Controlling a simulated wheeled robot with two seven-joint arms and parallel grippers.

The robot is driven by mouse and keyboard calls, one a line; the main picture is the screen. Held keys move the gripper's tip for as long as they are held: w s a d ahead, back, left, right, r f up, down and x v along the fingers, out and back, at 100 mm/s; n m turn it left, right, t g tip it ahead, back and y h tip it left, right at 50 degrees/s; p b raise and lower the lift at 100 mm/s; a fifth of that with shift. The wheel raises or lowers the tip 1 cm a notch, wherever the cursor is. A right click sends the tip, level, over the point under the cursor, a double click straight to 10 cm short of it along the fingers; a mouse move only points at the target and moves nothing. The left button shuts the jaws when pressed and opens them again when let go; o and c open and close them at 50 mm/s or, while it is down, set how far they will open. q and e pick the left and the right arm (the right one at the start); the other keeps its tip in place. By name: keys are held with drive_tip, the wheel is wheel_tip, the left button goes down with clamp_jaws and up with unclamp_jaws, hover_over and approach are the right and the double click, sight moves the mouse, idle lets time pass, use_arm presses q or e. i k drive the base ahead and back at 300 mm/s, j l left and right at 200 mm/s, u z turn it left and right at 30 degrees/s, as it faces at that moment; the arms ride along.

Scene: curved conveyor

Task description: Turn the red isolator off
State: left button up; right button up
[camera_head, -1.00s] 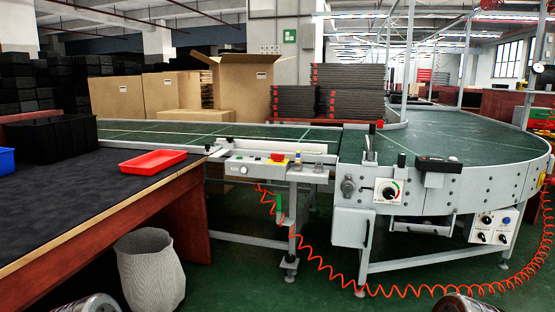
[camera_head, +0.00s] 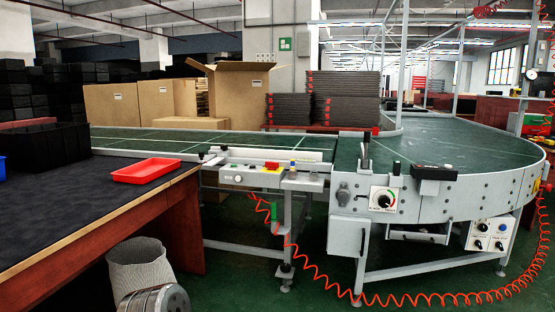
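A red switch on a yellow base (camera_head: 272,167) sits on the grey control rail of the conveyor, left of centre. It may be the red isolator, but it is too small to tell its position. A dial with a black knob (camera_head: 383,199) is on the front of the curved conveyor (camera_head: 445,140). A box with black knobs and a blue button (camera_head: 490,236) hangs lower right. A grey rounded part of my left arm shows at the bottom left, far below the switch. Neither gripper is in view.
A dark-topped table (camera_head: 75,205) with a red tray (camera_head: 146,170) and a black crate (camera_head: 45,148) stands left. A pale bin (camera_head: 140,266) is beside it. A coiled red hose (camera_head: 420,300) hangs in front of the conveyor.

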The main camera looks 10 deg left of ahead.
sight(272, 165)
drive_tip(key=i+j, duration=0.1)
drive_tip(key=i, duration=0.4)
drive_tip(key=i+z, duration=0.15)
drive_tip(key=i, duration=0.4)
drive_tip(key=i+j, duration=0.2)
drive_tip(key=i, duration=0.3)
drive_tip(key=i+j+z, duration=0.1)
drive_tip(key=i, duration=0.4)
